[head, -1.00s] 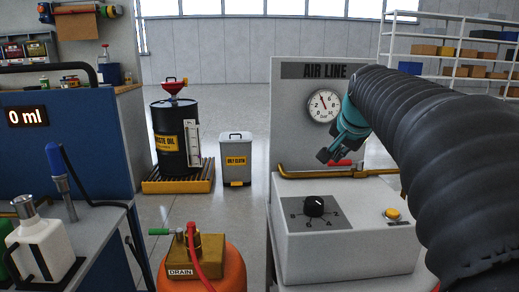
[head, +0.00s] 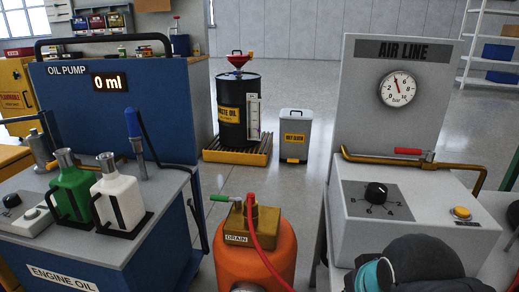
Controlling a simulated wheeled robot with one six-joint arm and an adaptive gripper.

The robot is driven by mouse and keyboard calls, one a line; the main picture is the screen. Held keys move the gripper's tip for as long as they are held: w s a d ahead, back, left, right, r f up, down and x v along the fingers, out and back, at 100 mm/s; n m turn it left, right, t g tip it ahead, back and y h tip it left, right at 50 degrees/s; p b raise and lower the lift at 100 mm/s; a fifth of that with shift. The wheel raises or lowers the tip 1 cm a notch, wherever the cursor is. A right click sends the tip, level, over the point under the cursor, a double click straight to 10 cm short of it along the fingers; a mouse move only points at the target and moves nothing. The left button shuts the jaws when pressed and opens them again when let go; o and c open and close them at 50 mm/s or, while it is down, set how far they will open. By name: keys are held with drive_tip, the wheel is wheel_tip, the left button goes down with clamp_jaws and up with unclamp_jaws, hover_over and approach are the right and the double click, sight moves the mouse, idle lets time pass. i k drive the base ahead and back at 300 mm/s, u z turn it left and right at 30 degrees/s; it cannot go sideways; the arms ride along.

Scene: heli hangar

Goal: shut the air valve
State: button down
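The air valve's red lever (head: 408,151) sits on the brass pipe (head: 375,159) at the foot of the grey AIR LINE panel (head: 362,105). The lever lies almost level, pointing left along the pipe from the metal valve body (head: 428,156). The round gauge (head: 398,88) above has its needle up and slightly left. Dark and teal parts of my arm show at the lower right, in front of the grey box, well below the lever and apart from it. My gripper's fingers cannot be seen.
The grey box (head: 362,235) under the panel carries a black knob (head: 376,193) and a yellow button (head: 462,213). An orange drain tank (head: 262,258) with a red hose stands to its left. The blue oil pump (head: 120,105) is further left.

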sight(430, 155)
drive_tip(key=u, duration=0.55)
drive_tip(key=k, duration=1.2)
drive_tip(key=z, duration=0.55)
